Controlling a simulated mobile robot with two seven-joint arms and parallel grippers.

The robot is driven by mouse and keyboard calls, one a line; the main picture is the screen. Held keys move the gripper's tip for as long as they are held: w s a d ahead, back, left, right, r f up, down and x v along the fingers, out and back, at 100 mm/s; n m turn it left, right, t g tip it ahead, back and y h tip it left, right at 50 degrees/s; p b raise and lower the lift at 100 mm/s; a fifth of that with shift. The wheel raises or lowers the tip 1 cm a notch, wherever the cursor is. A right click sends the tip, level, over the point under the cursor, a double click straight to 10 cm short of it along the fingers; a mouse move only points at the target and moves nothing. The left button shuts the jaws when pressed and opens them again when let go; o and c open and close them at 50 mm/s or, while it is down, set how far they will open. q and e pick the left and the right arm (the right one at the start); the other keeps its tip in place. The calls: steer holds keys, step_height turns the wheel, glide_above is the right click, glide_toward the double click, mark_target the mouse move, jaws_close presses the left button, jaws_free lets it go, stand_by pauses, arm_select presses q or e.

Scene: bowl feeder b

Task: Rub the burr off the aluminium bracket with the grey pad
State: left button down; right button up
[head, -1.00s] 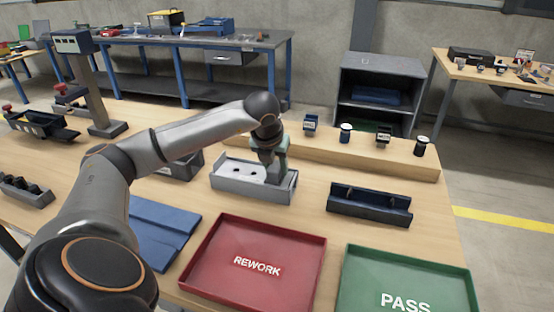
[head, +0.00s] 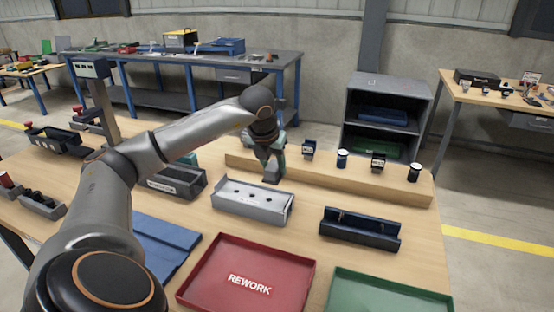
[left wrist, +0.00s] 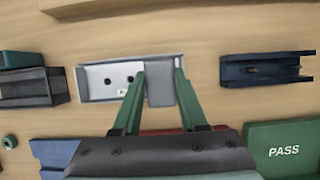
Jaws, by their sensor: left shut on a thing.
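The pale aluminium bracket (head: 250,192), a flat plate with dark round holes, lies in a grey open holder (head: 248,207) mid-table. In the left wrist view the bracket (left wrist: 116,73) shows left of my fingers. My left gripper (head: 273,170) is above the holder's back right side, shut on the grey pad (head: 271,176). In the left wrist view the grey pad (left wrist: 161,88) sits between the two green fingers (left wrist: 160,92) and hides the bracket's right part. The pad appears above the bracket in the head view. No burr can be made out. My right gripper is not in view.
In front stand a red REWORK tray (head: 245,301) and a green PASS tray (left wrist: 282,160). A dark blue holder (head: 360,230) is on the right, a dark box (head: 178,184) on the left. A raised wooden ledge (head: 330,173) with several small items runs behind.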

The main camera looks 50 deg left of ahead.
arm_select(q)
steer(key=shift+r, duration=0.2)
step_height(320, 180, up, 6)
steer(key=p, duration=0.5)
steer(key=shift+f, duration=0.1)
stand_by(0.3)
